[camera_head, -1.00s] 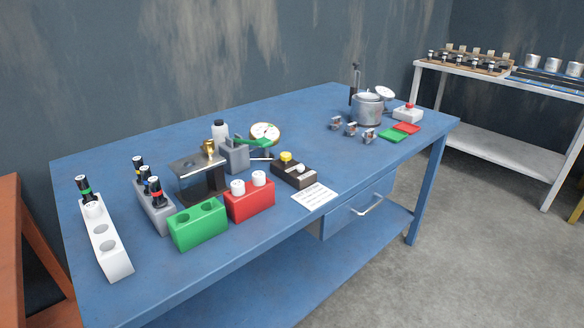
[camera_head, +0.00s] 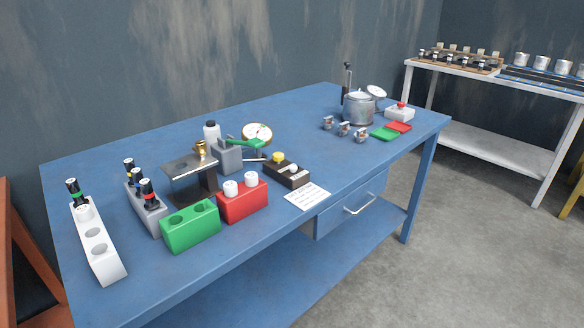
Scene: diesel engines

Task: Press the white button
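A dark box (camera_head: 287,176) sits near the front edge of the blue table, right of the red block. It carries a yellow knob (camera_head: 278,157) and a small round white piece (camera_head: 293,168), which looks like a white button. Whether it is pressed is too small to tell. A white box with a red button on top (camera_head: 400,112) stands at the far right of the table. Neither of my grippers is in view.
The blue table (camera_head: 95,170) holds a red block (camera_head: 243,205), a green block (camera_head: 190,230), a white rack (camera_head: 113,265), a gauge (camera_head: 257,133), a metal pot (camera_head: 358,109) and a paper card (camera_head: 307,196). A drawer handle (camera_head: 360,204) sticks out at the front.

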